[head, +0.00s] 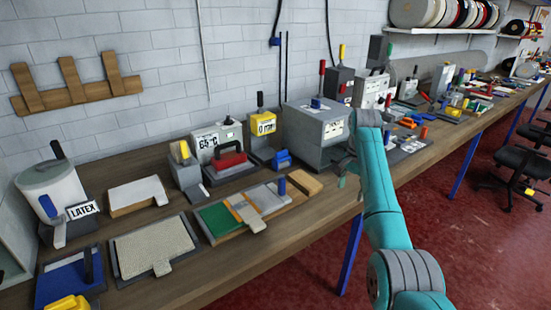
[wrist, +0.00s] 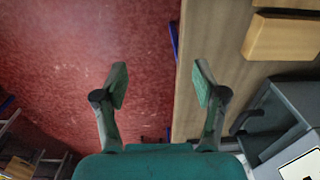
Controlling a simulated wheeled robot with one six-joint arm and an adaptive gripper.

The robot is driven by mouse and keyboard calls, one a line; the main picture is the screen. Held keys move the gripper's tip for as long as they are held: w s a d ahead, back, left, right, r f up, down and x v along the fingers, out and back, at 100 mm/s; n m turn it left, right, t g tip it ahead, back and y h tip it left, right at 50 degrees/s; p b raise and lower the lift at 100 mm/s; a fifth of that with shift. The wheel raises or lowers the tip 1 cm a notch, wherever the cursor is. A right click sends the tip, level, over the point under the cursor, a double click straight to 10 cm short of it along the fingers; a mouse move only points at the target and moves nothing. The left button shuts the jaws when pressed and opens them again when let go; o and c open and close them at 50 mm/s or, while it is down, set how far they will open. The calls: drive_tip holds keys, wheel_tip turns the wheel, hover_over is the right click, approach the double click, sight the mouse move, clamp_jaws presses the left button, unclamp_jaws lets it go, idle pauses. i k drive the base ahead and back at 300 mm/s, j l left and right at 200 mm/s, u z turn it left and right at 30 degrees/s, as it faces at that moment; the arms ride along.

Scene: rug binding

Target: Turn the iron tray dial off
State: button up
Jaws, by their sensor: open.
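A grey box with a "65°C" display (head: 210,142) stands against the wall on the bench in the head view. A small knob (head: 228,120) sits on top of it, which may be the dial; its setting is too small to read. In front of it an iron with a red handle (head: 231,158) rests on a dark tray (head: 217,180). My gripper shows in the wrist view (wrist: 160,85) with its two green fingers spread and nothing between them. It is at the bench's front edge, to the right of the iron tray and apart from it. The dial is not identifiable in the wrist view.
A large grey box (head: 315,130) stands between the iron area and my arm. A yellow "0" display unit (head: 264,123) and a blue item (head: 282,158) stand near the tray. A wooden block (wrist: 285,38) lies near my gripper. Red floor (wrist: 90,50) is clear below.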

sight(228, 122)
drive_tip(key=i+j, duration=0.85)
